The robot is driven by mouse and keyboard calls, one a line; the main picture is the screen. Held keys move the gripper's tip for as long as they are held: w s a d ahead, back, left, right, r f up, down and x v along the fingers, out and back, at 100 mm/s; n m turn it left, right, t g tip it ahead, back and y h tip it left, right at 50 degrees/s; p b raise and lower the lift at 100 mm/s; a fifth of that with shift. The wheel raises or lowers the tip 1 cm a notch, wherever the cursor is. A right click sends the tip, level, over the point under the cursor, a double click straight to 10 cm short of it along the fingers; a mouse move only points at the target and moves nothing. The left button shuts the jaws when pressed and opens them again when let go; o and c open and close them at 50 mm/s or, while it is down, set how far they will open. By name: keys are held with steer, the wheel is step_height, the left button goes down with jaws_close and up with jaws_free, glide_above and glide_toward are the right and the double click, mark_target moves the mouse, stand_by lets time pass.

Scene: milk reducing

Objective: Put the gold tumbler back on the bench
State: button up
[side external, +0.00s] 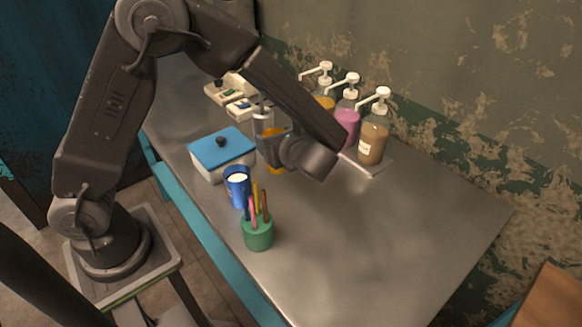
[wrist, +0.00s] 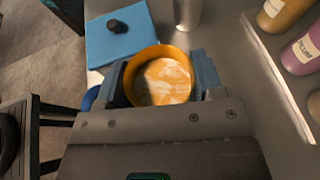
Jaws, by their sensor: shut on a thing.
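The gold tumbler (wrist: 160,55) sits between the fingers of my gripper (wrist: 160,82) in the wrist view, with a white, patchy, milk-like content inside. My gripper is shut on it. In the side view the gold tumbler (side external: 274,134) shows only partly behind my gripper (side external: 272,150). It looks roughly upright. The bench (side external: 390,240) is a grey metal surface below it. I cannot tell whether the tumbler's base touches the bench.
A blue-lidded box (side external: 222,148), a blue cup with white content (side external: 237,190) and a green pen holder (side external: 258,235) stand along the near edge. Several pump bottles (side external: 372,140) stand on a tray at the wall. A metallic cylinder (wrist: 187,12) is close by. The bench's right part is clear.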

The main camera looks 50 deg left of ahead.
steer(key=shift+w+d+f, duration=0.25)
steer(key=shift+d+f, duration=0.3)
steer(key=shift+f, duration=0.5)
steer(key=shift+w+d+f, duration=0.3)
steer(key=shift+d+f, duration=0.3)
steer(key=shift+f, duration=0.4)
steer(key=shift+w+d+f, duration=0.25)
steer(key=shift+d+f, duration=0.3)
steer(key=shift+f, duration=0.5)
steer(key=shift+f, duration=0.15)
steer(key=o, duration=1.1)
steer(key=shift+o, duration=0.2)
